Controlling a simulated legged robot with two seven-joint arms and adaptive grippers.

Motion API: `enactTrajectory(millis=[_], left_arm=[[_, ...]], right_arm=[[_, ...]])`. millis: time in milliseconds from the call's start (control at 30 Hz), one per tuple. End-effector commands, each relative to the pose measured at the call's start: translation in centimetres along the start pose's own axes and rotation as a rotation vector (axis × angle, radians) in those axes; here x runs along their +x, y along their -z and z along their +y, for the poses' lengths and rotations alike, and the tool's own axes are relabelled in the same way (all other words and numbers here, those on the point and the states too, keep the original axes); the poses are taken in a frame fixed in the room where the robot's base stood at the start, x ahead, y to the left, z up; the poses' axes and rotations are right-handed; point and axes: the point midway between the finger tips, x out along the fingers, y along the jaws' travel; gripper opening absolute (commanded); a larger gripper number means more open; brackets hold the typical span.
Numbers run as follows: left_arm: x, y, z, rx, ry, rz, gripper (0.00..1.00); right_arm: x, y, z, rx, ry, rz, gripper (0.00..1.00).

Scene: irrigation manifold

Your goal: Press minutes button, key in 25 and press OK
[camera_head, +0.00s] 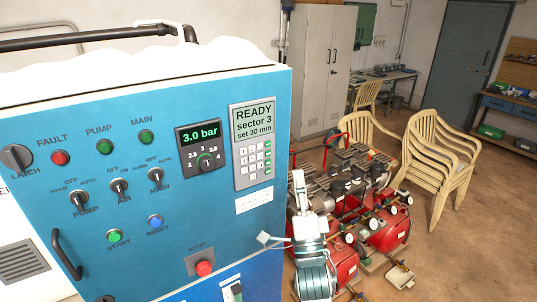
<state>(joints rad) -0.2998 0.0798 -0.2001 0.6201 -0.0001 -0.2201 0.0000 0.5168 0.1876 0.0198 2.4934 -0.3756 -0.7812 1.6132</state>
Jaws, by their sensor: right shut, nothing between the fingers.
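The controller panel (254,146) is a grey unit at the upper right of the blue cabinet's front. Its green display (254,122) reads "READY, sector 3, set 30 min". My left gripper is not in view.
The blue cabinet (110,215) also carries switches, lamps, a "3.0 bar" gauge (202,146), a red stop button (204,268) and a door handle (66,255). Red compressors (385,232) stand behind my right arm.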

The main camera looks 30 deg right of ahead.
Motion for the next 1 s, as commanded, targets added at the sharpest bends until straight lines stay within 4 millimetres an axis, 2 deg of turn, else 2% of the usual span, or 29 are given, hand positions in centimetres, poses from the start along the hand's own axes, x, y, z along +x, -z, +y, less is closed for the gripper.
enactTrajectory(millis=[233, 700, 1000], left_arm=[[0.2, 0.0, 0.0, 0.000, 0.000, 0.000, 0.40], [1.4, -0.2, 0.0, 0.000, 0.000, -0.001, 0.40], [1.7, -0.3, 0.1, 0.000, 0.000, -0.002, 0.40]], right_arm=[[0.6, -0.5, 0.5, -0.001, -0.001, -0.001, 0.00], [4.9, -3.6, 3.7, 0.000, -0.003, 0.001, 0.00], [6.1, -4.5, 4.5, -0.001, -0.001, -0.001, 0.00]])
